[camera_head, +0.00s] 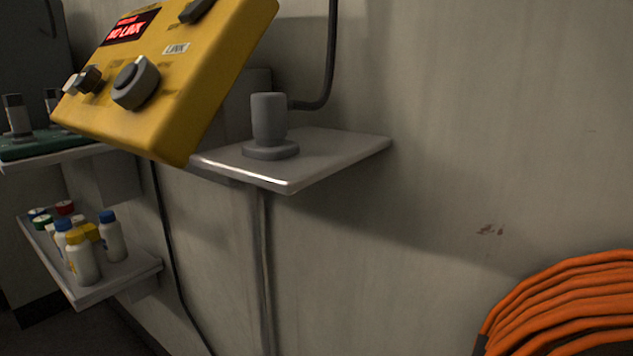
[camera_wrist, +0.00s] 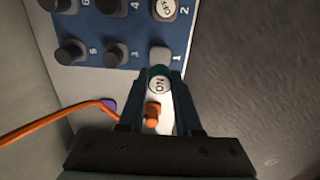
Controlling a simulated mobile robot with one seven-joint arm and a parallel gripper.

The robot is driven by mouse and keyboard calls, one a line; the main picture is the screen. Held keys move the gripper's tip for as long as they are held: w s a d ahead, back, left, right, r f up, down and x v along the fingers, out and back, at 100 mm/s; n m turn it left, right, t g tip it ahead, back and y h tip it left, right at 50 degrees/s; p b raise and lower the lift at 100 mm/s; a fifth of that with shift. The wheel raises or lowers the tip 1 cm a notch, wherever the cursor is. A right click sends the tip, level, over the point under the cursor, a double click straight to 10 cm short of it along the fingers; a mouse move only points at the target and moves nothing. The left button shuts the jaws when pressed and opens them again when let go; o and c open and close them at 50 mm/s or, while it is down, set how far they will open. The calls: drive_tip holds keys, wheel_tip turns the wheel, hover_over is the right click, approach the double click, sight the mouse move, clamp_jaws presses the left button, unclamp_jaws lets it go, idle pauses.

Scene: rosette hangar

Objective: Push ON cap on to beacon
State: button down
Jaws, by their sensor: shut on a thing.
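In the wrist view, my gripper (camera_wrist: 160,78) is shut on the ON cap (camera_wrist: 159,84), a small round cap with a pale face whose ON lettering is upside down in the picture. The cap sits between the fingertips, in front of a blue and white panel (camera_wrist: 118,20). In the head view, a grey upright cylinder on a round base (camera_head: 268,120) stands on a small shelf (camera_head: 340,148), with a black cable behind it. It may be the beacon; no label tells. My gripper does not show in the head view.
The blue panel has several dark numbered knobs, a pale square piece (camera_wrist: 158,54) and an OFF cap (camera_wrist: 167,9). An orange cable (camera_wrist: 60,115) runs at left. A tilted yellow box (camera_head: 165,75) reads NO LINK. Bottles (camera_head: 85,258) stand lower left; orange hose (camera_head: 560,305) hangs lower right.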

idle(0.6)
drive_tip(key=s+d+r+m, duration=0.1)
drive_tip(key=d+r+m, duration=0.1)
drive_tip(key=d+r, duration=0.35)
drive_tip(key=s+d+r+m, duration=0.1)
drive_tip(key=d+r+m, duration=0.1)
drive_tip(key=d, duration=0.6)
drive_tip(key=s+d+r+m, duration=0.1)
drive_tip(key=d+r+m, duration=0.1)
drive_tip(key=d+r, duration=0.35)
drive_tip(key=shift+w+d+f, duration=0.1)
drive_tip(key=shift+d+f, duration=0.05)
drive_tip(key=shift+f, duration=1.1)
drive_tip(key=shift+s+d+f, duration=0.1)
drive_tip(key=shift+d+f, duration=0.1)
drive_tip(key=shift+f, duration=1.1)
drive_tip(key=shift+w+d+f, duration=0.1)
drive_tip(key=shift+d+f, duration=0.05)
drive_tip(key=shift+f, duration=1.1)
drive_tip(key=shift+p, duration=0.95)
drive_tip(key=shift+f, duration=0.5)
drive_tip(key=c, duration=0.5)
unclamp_jaws()
